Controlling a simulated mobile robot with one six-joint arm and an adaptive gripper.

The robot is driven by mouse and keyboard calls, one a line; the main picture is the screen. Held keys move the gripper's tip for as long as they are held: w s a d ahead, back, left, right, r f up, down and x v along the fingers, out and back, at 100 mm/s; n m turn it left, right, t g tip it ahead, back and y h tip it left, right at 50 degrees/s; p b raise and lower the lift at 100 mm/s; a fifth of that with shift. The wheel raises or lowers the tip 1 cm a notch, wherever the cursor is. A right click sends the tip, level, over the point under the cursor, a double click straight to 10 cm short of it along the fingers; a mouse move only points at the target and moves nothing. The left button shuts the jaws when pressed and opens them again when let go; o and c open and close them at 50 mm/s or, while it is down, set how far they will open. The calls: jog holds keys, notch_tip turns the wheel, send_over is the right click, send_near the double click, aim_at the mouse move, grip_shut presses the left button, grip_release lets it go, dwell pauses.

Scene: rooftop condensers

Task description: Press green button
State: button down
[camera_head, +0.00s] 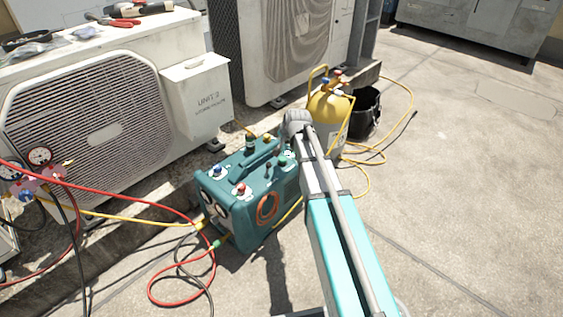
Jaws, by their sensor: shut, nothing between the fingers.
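A teal recovery machine (232,213) stands on the ground left of my arm, with several coloured controls on its top. A small green button (283,161) shows near its right end, close beside my arm. A red control (241,189) and a blue control (216,171) sit nearer its left end. My arm reaches up from the bottom right, and its grey joint is just above the machine's right end. My gripper cannot be made out; the arm seems to hide it. I cannot tell whether anything touches the green button.
A yellow cylinder (328,112) and a black bucket (364,113) stand behind the machine. White condenser units (95,100) line the left and back. Red and yellow hoses (150,281) lie around the machine. The concrete at the right is clear.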

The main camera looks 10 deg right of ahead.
aim_at(282, 159)
jog(key=shift+f+b, duration=3.35)
jog(key=shift+f, duration=0.25)
jog(key=shift+r+p, duration=2.55)
jog(key=shift+w, duration=0.1)
jog(key=shift+s+r+p, duration=0.25)
jog(key=shift+s+p, duration=0.15)
jog(key=shift+s, duration=0.15)
jog(key=s+r+n+g+h+p, duration=0.15)
jog(key=s+r+p, duration=0.3)
jog(key=s, duration=0.45)
jog(key=s+r+n+g+p, duration=0.35)
jog(key=s+p, duration=0.25)
jog(key=s, duration=0.3)
jog(key=s+r+n+g+p, duration=0.15)
jog(key=s+r+p, duration=0.3)
jog(key=s, duration=0.55)
notch_tip(282, 159, up, 37)
jog(key=p, duration=3.8)
jog(key=shift+a+r+g, duration=0.15)
jog(key=shift+a+g, duration=0.05)
jog(key=shift+g, duration=0.15)
